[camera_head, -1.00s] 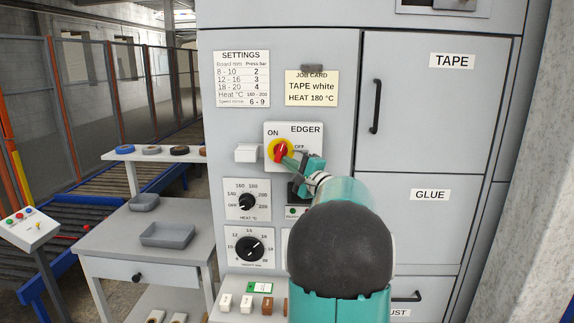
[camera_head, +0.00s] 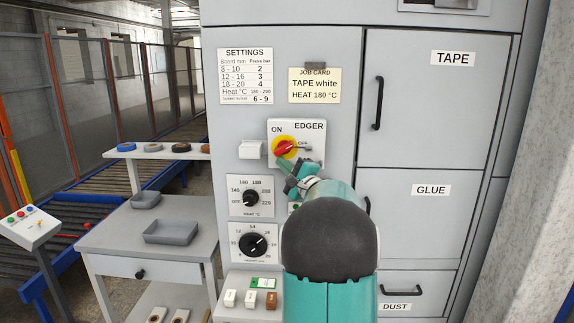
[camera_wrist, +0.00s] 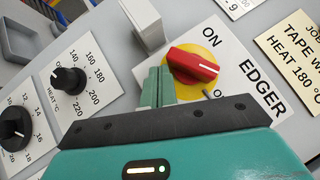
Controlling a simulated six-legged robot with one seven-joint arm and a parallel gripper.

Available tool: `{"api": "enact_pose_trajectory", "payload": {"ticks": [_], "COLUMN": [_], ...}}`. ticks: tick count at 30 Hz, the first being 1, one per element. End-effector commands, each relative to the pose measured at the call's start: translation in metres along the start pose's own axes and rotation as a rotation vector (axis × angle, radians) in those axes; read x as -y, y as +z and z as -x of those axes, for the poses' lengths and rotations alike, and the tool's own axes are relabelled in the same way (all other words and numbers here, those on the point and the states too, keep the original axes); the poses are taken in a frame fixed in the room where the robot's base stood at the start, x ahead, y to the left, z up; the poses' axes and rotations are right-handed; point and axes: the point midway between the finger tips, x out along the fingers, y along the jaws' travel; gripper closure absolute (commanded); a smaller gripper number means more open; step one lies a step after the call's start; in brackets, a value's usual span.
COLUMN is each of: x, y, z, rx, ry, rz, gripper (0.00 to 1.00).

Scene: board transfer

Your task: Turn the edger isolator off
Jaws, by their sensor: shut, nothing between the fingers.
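The edger isolator is a red handle (camera_head: 286,148) on a yellow disc, set in a white plate marked ON, OFF and EDGER. My gripper (camera_head: 285,168) is shut and empty, just below the handle. In the wrist view its fingertips (camera_wrist: 160,72) are close beside the yellow disc; contact is unclear.
A white box (camera_head: 251,149) juts out left of the isolator. The heat dial (camera_head: 250,198) and another dial (camera_head: 252,244) lie below-left. The cabinet doors to the right have protruding black handles (camera_head: 379,103).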

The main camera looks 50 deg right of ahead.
Motion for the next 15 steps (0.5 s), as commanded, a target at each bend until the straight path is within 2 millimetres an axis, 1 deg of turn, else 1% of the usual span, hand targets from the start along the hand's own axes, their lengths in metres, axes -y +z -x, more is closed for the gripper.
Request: {"api": "enact_pose_trajectory", "payload": {"ticks": [7,15], "x": [-0.0031,-0.0038], "y": [0.0083,0.0103], "z": [-0.0063,-0.0081], "rx": [0.002,0.000], "ry": [0.000,0.000], "rz": [0.000,0.000], "gripper": [1.00,1.00]}}
